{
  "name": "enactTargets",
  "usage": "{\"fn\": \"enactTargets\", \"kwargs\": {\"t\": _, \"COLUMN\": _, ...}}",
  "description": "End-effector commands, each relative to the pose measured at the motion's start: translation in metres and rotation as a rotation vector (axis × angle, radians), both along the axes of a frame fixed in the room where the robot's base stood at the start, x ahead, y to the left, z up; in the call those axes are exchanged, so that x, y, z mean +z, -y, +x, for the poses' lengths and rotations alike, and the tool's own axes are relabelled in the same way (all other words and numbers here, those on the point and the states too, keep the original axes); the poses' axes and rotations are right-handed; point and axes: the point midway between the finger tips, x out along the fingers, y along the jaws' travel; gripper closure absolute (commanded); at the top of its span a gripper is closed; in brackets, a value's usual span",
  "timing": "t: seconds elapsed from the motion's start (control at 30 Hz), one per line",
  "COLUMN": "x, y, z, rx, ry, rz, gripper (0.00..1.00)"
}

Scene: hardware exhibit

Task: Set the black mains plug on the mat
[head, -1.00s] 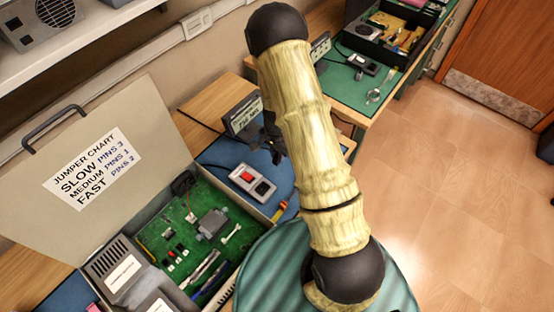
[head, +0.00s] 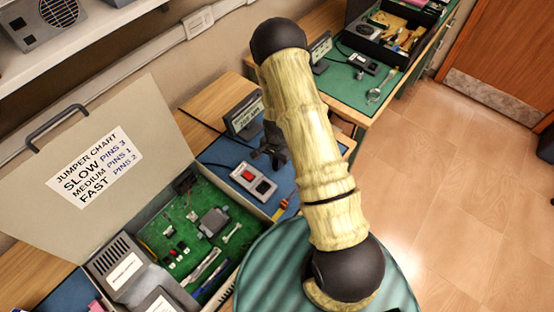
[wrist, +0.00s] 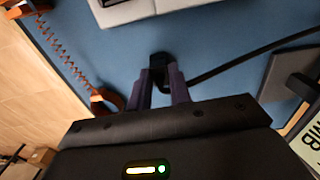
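The blue mat (head: 222,150) lies on the bench beside the open case; it also fills most of the wrist view (wrist: 225,55). A black cable runs from the plug to the right. The plug is close above or touching the mat; I cannot tell which. In the head view the plug cannot be told from the dark gripper.
An orange coiled cord with a clip (wrist: 108,100) lies near the mat's edge. The open case (head: 205,225) with a green board stands front left.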

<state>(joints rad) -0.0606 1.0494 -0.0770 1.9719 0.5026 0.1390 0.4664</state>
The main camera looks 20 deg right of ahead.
Motion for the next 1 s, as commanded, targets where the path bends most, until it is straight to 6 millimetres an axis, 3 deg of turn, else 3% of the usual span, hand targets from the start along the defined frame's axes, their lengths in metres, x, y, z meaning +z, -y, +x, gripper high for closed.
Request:
{"fn": "enactTargets", "kwargs": {"t": 0.03, "x": 0.000, "y": 0.000, "z": 0.000, "rx": 0.000, "ry": 0.000, "rz": 0.000, "gripper": 0.71}}
{"fn": "enactTargets", "kwargs": {"t": 0.1, "x": 0.000, "y": 0.000, "z": 0.000, "rx": 0.000, "ry": 0.000, "rz": 0.000, "gripper": 0.59}}
{"fn": "enactTargets", "kwargs": {"t": 0.57, "x": 0.008, "y": 0.000, "z": 0.001, "rx": 0.001, "ry": 0.002, "rz": -0.001, "gripper": 0.59}}
{"fn": "enactTargets", "kwargs": {"t": 1.0, "x": 0.068, "y": -0.001, "z": 0.001, "rx": 0.002, "ry": 0.006, "rz": -0.001, "gripper": 0.59}}
